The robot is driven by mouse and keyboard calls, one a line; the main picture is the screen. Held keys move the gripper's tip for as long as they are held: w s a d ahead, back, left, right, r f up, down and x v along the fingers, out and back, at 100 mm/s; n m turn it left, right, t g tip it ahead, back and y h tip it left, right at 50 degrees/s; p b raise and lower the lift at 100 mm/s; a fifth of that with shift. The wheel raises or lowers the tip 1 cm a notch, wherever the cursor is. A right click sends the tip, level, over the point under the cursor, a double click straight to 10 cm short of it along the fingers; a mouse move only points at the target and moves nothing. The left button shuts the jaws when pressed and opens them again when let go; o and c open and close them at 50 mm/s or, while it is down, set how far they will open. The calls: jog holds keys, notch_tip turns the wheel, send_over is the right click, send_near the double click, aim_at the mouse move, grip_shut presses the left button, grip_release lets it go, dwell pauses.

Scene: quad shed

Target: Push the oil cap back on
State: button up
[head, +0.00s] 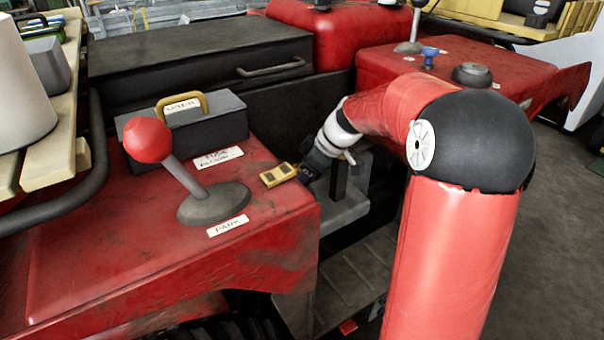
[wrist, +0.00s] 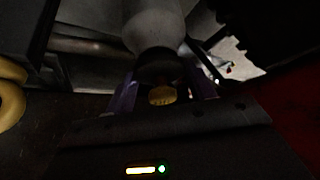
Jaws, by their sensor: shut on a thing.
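In the wrist view the oil cap (wrist: 162,95), a small ribbed yellow piece, lies between the two purple fingers of my gripper (wrist: 164,86), which is shut on it. A pale grey cylinder with a dark lower end (wrist: 155,32) is right against the cap and partly covers it. The view is dark, and I cannot tell whether the cap is seated or tilted. In the head view my dark wrist reaches down beside the red fender (head: 130,255). The cap and fingertips are not clear there.
A red-knobbed lever (head: 150,140) stands on the fender near labels. A grey box with a yellow handle (head: 183,125) is behind it. A yellow piece (head: 278,175) shows beside my wrist. A black case (head: 190,65) and red tank (head: 335,35) stand behind.

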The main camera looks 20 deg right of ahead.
jog(key=o, duration=1.5)
jog(key=shift+r, duration=0.1)
jog(key=shift+r+p, duration=1.9)
jog(key=shift+r, duration=1.55)
grip_shut()
